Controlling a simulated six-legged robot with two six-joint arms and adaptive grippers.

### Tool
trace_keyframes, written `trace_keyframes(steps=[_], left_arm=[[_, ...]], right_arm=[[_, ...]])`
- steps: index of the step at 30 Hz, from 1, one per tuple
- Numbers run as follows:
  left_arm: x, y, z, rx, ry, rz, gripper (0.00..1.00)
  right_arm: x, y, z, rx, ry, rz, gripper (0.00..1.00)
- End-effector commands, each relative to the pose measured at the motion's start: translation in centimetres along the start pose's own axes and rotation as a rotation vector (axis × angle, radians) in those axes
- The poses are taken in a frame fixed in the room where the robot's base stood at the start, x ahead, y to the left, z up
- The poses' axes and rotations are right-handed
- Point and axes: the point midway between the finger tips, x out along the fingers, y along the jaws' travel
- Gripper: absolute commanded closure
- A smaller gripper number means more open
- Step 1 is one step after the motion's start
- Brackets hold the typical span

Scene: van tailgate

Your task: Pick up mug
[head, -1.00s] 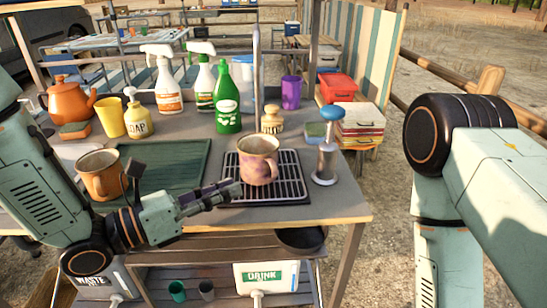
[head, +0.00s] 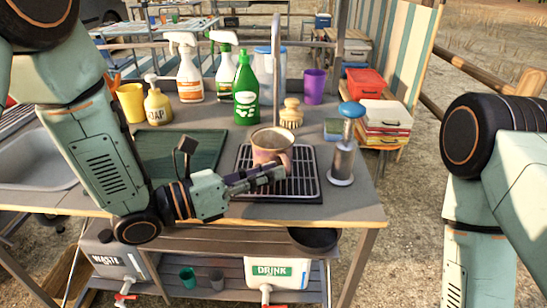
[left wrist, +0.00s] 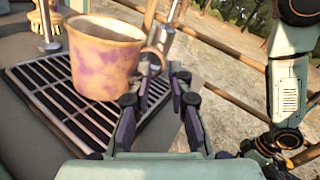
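A pinkish-tan mug with purple blotches (head: 271,141) stands upright on a black drying rack (head: 312,187) on the counter. In the left wrist view the mug (left wrist: 100,58) fills the upper left, with its handle pointing right toward my fingers. My left gripper (head: 268,176) is in front of the mug, low by its handle side. In the wrist view its fingers (left wrist: 160,84) are apart, with the handle's outer end near the left fingertip. Contact cannot be told.
A soap pump (head: 158,105), spray bottles and a green bottle (head: 246,92) stand behind. A wooden-knobbed brush (head: 291,114) is behind the mug, and a blue-topped dispenser (head: 342,158) is to its right. A green mat (head: 200,150) and sink (head: 35,165) lie left.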

Motion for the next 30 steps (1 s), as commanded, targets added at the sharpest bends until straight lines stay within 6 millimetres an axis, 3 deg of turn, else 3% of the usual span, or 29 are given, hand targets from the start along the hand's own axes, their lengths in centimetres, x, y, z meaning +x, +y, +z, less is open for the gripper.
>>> trace_keyframes(steps=[6, 11, 19, 25, 30], left_arm=[[2.9, -0.1, -0.2, 0.004, 0.005, -0.003, 0.81], [4.0, -0.1, -0.1, 0.002, 0.002, -0.003, 0.81], [4.1, -0.1, -0.1, 0.001, 0.001, -0.001, 0.81], [4.1, -0.1, -0.1, 0.001, 0.001, -0.001, 0.98], [4.1, 0.0, -0.1, 0.000, 0.002, 0.000, 1.00]], right_arm=[[0.2, 0.0, 0.0, 0.000, 0.000, 0.000, 0.66], [0.2, 0.0, 0.0, 0.000, 0.000, 0.000, 0.66], [0.2, 0.0, 0.0, 0.000, 0.000, 0.000, 0.66], [0.2, 0.0, 0.0, 0.000, 0.000, 0.000, 0.66], [0.2, 0.0, 0.0, 0.000, 0.000, 0.000, 0.66]])
